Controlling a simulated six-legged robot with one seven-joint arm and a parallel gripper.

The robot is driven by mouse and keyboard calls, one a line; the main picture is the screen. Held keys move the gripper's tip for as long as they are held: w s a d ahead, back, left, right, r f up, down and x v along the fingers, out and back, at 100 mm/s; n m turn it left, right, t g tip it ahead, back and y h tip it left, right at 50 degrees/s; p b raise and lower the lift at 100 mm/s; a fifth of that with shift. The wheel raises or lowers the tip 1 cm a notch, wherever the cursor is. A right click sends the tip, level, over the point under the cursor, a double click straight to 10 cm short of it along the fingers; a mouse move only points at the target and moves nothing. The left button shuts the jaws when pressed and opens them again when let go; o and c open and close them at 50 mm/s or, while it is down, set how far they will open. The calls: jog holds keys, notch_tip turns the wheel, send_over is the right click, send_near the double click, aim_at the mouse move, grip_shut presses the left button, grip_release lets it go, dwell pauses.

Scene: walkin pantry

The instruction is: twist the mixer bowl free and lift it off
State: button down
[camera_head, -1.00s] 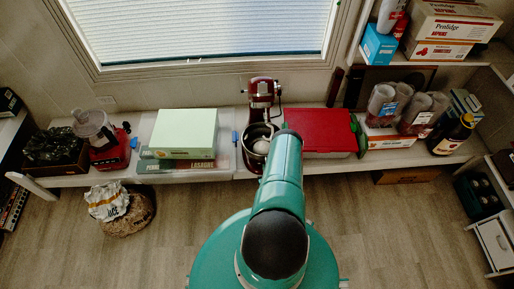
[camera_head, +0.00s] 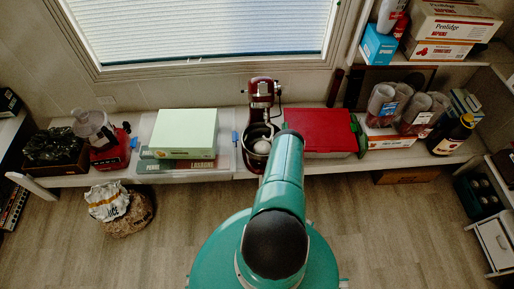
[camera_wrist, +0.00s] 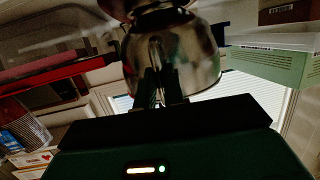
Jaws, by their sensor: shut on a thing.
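The dark red stand mixer (camera_head: 262,92) stands on the low shelf under the window. Its shiny metal bowl (camera_head: 252,133) shows below the mixer head, partly covered by my arm. In the wrist view the bowl (camera_wrist: 198,52) fills the upper middle, with its upright handle (camera_wrist: 155,52) facing me. The two fingers of my gripper (camera_wrist: 161,88) reach up to the handle and are shut on it. The fingertips are dark, so their exact contact is hard to see. The bowl is still at the mixer, and whether it is unlocked cannot be told.
A red box (camera_head: 318,128) stands close right of the mixer. Clear cups (camera_head: 382,102) and a dark bottle (camera_head: 452,134) are further right.

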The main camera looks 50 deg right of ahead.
jog(key=shift+s+d, duration=0.15)
jog(key=shift+d, duration=0.1)
jog(key=shift+s+d, duration=0.3)
jog(key=shift+d, duration=0.2)
jog(key=shift+s+d, duration=0.1)
jog(key=shift+d, duration=0.05)
dwell(0.4)
jog(key=shift+s+d, duration=0.3)
jog(key=shift+d, duration=0.25)
jog(key=c, duration=1.4)
grip_release()
jog(key=shift+c, duration=0.2)
jog(key=v, duration=1.4)
